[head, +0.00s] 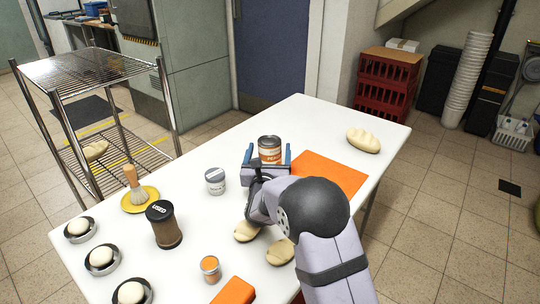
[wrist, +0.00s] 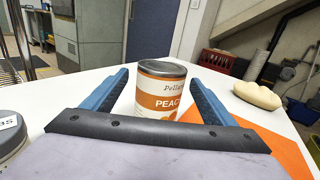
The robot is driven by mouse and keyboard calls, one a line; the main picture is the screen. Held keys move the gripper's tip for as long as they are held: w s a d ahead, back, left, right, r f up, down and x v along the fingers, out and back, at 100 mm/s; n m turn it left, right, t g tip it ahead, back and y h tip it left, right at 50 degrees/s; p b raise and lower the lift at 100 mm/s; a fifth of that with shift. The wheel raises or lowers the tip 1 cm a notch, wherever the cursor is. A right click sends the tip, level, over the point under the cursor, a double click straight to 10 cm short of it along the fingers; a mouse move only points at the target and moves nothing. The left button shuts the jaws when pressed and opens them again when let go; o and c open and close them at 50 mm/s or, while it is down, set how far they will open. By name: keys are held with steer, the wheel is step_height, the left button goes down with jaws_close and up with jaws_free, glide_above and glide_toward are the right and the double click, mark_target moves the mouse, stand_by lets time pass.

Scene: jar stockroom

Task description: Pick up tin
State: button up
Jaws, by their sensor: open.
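The tin (head: 269,150) is a can with an orange and white label and a metal top, standing upright on the white table. In the wrist view the tin (wrist: 160,92) shows the letters "PEAC" and stands between and beyond the base of my blue fingers. My gripper (head: 268,157) is open, with one finger to each side of the tin. In the wrist view my gripper (wrist: 161,80) shows a gap between each finger and the tin. The lower part of the tin is hidden behind the dark gripper bar.
An orange mat (head: 325,172) lies right of my gripper, with a bread loaf (head: 363,140) beyond it. A small grey-lidded jar (head: 215,180) stands left. A brown jar (head: 164,225), a brush on a yellow plate (head: 140,197) and several buns in dishes are farther left. The far table end is clear.

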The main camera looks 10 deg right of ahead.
steer(key=shift+w+d+p, duration=0.1)
steer(key=shift+w+d, duration=0.1)
steer(key=shift+w, duration=0.7)
steer(key=shift+w+d+p, duration=0.15)
steer(key=shift+w, duration=0.8)
steer(key=shift+w+d+p, duration=0.1)
steer(key=shift+w+d, duration=0.1)
steer(key=shift+w, duration=0.7)
steer(key=shift+c, duration=0.5)
steer(key=shift+r, duration=0.1)
steer(key=c, duration=1.4)
steer(key=shift+r, duration=0.1)
